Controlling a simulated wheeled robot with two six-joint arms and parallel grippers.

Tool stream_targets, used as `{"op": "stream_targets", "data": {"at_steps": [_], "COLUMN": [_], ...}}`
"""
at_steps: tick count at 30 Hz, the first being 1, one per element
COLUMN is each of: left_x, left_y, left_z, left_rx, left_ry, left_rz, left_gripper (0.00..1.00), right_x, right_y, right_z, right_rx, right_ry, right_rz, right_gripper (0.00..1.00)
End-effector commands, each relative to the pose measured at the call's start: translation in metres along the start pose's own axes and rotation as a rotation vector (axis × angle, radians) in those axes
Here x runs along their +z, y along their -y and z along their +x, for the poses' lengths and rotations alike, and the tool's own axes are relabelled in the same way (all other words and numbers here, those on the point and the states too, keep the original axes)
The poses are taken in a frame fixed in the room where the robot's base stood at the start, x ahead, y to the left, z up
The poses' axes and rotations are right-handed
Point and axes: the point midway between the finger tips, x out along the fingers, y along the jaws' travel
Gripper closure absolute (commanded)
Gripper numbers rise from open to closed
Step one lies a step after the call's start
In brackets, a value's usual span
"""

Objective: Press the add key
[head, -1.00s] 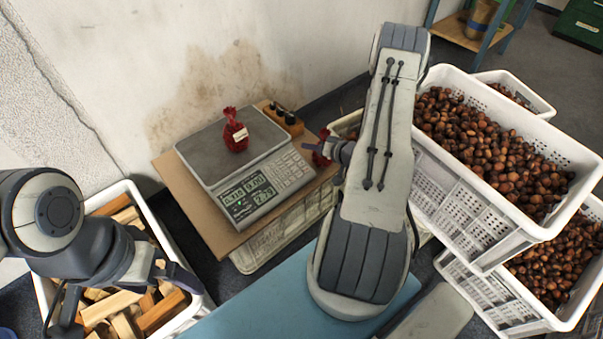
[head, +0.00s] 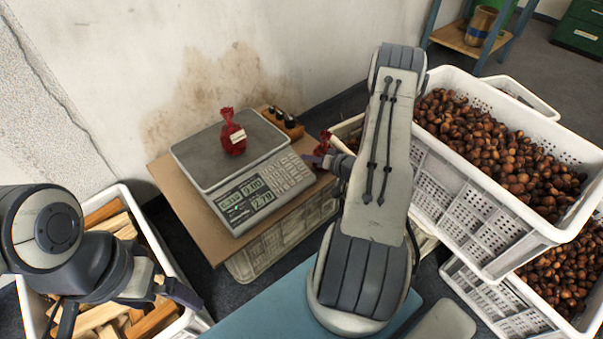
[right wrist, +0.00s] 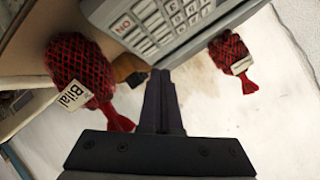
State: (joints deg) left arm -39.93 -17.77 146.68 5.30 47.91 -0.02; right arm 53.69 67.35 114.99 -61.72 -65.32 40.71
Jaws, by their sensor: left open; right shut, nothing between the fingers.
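The grey scale (head: 222,150) stands on a brown board, with its lit display (head: 245,200) and keypad (head: 285,175) facing me. A red net bag (head: 233,138) with a white label sits on its plate. My right gripper (head: 312,158) is shut and empty at the right edge of the keypad. In the right wrist view its closed fingertips (right wrist: 160,78) are just beside the keypad (right wrist: 160,22); I cannot tell whether they touch it. The add key cannot be singled out. My left gripper (head: 180,290) is open over the crate of wood pieces.
A second red net bag (head: 324,140) is right beside my right gripper; its label shows in the right wrist view (right wrist: 75,97). A wooden block with dark knobs (head: 283,120) stands behind the scale. White crates of chestnuts (head: 480,190) fill the right side. A wood crate (head: 195,325) stands lower left.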

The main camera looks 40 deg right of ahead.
Motion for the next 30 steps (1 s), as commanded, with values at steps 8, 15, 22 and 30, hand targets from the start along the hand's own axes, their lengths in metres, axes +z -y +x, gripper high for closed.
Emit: {"op": "stream_targets", "data": {"at_steps": [8, 15, 22, 30], "left_x": [0.002, 0.002, 0.002, 0.002], "left_y": [0.002, 0.002, 0.002, 0.002], "left_z": [0.032, 0.033, 0.033, 0.033], "left_rx": [0.000, 0.000, 0.000, 0.000], "left_ry": [0.000, 0.000, 0.000, 0.000], "left_rz": [0.000, 0.000, 0.000, 0.000], "left_gripper": [0.00, 0.00, 0.00, 0.00], "right_x": [0.021, 0.022, 0.022, 0.022], "right_y": [-0.020, -0.022, -0.022, -0.022], "right_z": [0.027, 0.030, 0.030, 0.030], "right_rx": [0.000, 0.000, 0.000, 0.000], "right_ry": [0.001, 0.000, 0.001, 0.000], "right_rz": [0.001, 0.000, 0.000, 0.000], "right_gripper": [1.00, 1.00, 1.00, 1.00]}}
